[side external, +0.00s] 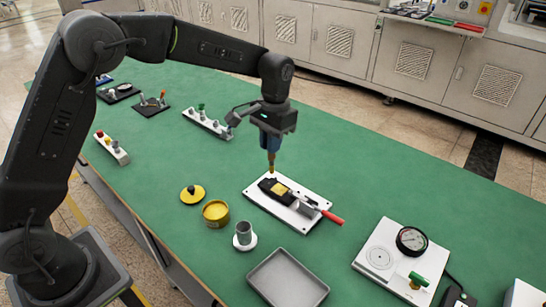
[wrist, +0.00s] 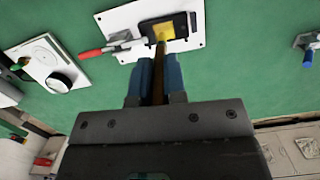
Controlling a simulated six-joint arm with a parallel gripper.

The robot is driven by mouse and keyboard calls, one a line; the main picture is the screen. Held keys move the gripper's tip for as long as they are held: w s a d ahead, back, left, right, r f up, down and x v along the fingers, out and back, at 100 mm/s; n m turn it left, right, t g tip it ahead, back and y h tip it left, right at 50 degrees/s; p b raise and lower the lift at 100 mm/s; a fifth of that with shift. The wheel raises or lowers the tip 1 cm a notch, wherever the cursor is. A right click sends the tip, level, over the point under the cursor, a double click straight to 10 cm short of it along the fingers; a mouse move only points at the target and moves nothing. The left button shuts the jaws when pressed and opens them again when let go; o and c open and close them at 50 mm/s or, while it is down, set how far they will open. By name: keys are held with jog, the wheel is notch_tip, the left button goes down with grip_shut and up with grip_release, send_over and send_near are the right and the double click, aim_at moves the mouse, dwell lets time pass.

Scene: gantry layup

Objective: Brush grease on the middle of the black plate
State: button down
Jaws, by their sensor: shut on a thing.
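My gripper (side external: 270,143) is shut on a brush (side external: 271,162) that points down; its brown handle (wrist: 160,85) stands between the blue fingers in the wrist view. The black plate (side external: 268,184) lies on a white base plate (side external: 255,196), with a yellow patch (side external: 281,189) on its middle. The black plate (wrist: 181,25) and yellow patch (wrist: 164,32) also show in the wrist view, where the brush points toward the patch. In the side view the brush's lower end appears near the plate's far edge; I cannot tell whether it touches. An open yellow tin (side external: 215,211) stands at the left.
A red-handled clamp (side external: 318,210) sits on the base plate's right side. A yellow lid (side external: 193,194), a grey cup (side external: 244,234) and an empty grey tray (side external: 287,281) are nearby. A gauge block (side external: 400,256) stands at the right.

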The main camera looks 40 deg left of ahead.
aim_at(271, 173)
jog(key=f, duration=0.2)
jog(key=w+f, duration=0.1)
jog(key=f, duration=0.2)
jog(key=d+f, duration=0.1)
jog(key=f, duration=0.2)
jog(key=shift+w, duration=2.4)
jog(key=s, duration=0.6)
jog(key=shift+a, duration=0.25)
jog(key=shift+w+a, duration=0.1)
jog(key=shift+a, duration=0.35)
jog(key=shift+w, duration=3.05)
jog(key=s, duration=0.5)
jog(key=shift+s+d, duration=0.1)
jog(key=shift+s, duration=0.3)
jog(key=shift+s+r, duration=0.1)
jog(key=shift+s, duration=0.1)
jog(key=shift+r, duration=3.9)
